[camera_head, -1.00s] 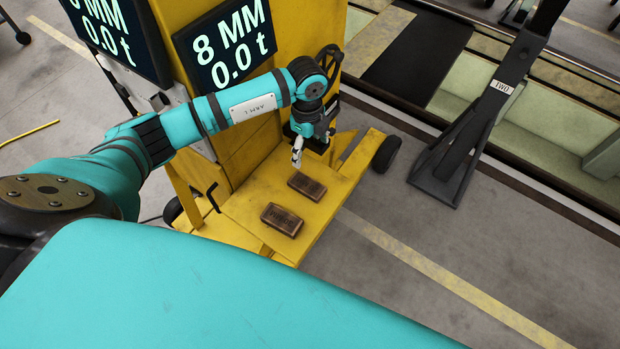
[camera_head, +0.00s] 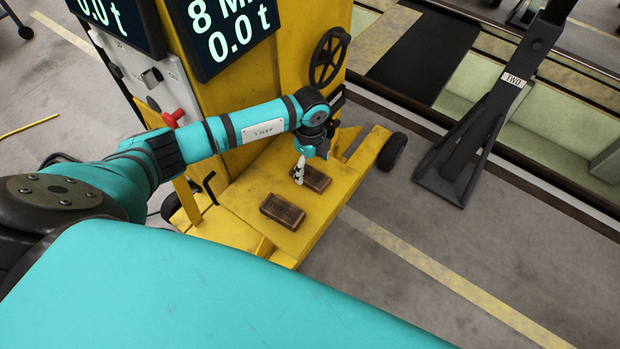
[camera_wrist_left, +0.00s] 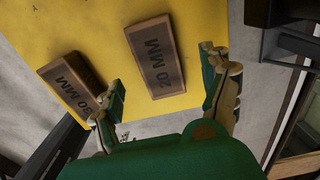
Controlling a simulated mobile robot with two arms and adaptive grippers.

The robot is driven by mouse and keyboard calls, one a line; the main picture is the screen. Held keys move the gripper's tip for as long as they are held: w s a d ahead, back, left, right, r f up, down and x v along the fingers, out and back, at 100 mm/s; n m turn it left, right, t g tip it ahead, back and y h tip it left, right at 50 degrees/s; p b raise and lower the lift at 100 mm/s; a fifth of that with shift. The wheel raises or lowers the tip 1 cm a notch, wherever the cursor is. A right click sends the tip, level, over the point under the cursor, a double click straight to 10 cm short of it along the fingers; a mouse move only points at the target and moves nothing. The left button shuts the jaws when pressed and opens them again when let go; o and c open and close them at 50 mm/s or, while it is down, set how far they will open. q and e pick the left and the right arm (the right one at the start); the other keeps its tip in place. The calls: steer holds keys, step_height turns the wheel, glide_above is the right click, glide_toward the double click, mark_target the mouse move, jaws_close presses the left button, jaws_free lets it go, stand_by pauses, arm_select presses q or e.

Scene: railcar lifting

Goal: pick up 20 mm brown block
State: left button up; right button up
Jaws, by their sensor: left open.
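The 20 mm brown block (camera_wrist_left: 155,58) lies flat on a yellow platform, its "20 MM" label readable in the left wrist view. In the head view it is the farther block (camera_head: 316,180), partly covered by my left gripper (camera_head: 299,172). In the left wrist view my left gripper (camera_wrist_left: 166,84) is open, with one fingertip to each side of the block's near end in the picture. It holds nothing. I cannot tell exactly how high the fingertips are above the block. My right gripper is not in view.
A second brown block, marked 30 MM (camera_wrist_left: 70,85), lies beside it; it also shows in the head view (camera_head: 283,209). The left fingertip overlaps its edge in the wrist view. A yellow machine with a handwheel (camera_head: 328,57) stands behind. A dark stand (camera_head: 470,140) is at right.

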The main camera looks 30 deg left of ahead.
mark_target(310, 175)
arm_select(q)
step_height(310, 175, down, 4)
steer(key=b, duration=0.2)
steer(key=shift+f+b, duration=0.15)
steer(key=shift+b, duration=0.15)
steer(key=c, duration=1.3)
steer(key=shift+r, duration=0.2)
